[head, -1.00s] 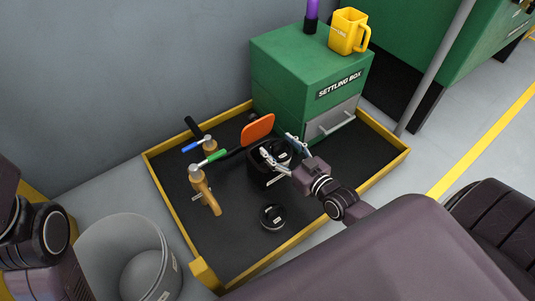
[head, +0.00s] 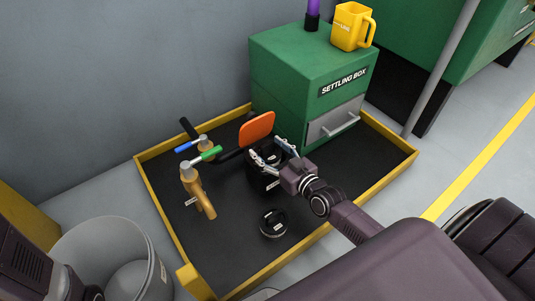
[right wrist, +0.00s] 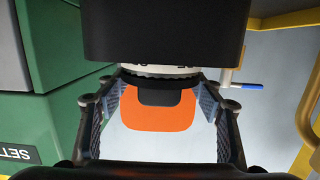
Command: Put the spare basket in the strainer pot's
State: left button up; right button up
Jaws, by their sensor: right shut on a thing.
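The black strainer pot (head: 262,180) stands on the dark tray floor beside the settling box. My right gripper (head: 272,153) is at its top, shut on a round black lid-like piece (right wrist: 160,72) with a white, marked band and a ridged edge. One finger shows on each side of it in the right wrist view. I cannot tell whether this piece still touches the pot. A small round black piece (head: 273,222) with a white label and pale lower rim sits in front of the pot; it may be the spare basket. My left gripper is out of view.
An orange paddle (head: 257,127) stands just behind the pot. Brass valves (head: 197,190) with green and blue handles are to the left. The green settling box (head: 290,95), carrying a yellow mug (head: 351,27), is behind. A yellow rim (head: 165,220) edges the tray; a grey bin (head: 105,240) stands outside.

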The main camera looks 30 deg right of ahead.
jog(key=shift+w+f, duration=0.15)
jog(key=shift+f, duration=0.05)
jog(key=shift+r, duration=0.1)
jog(key=shift+f+b, duration=0.45)
jog(key=shift+f, duration=0.2)
jog(key=o, duration=1.2)
jog(key=shift+o, duration=0.2)
jog(key=shift+r, duration=0.1)
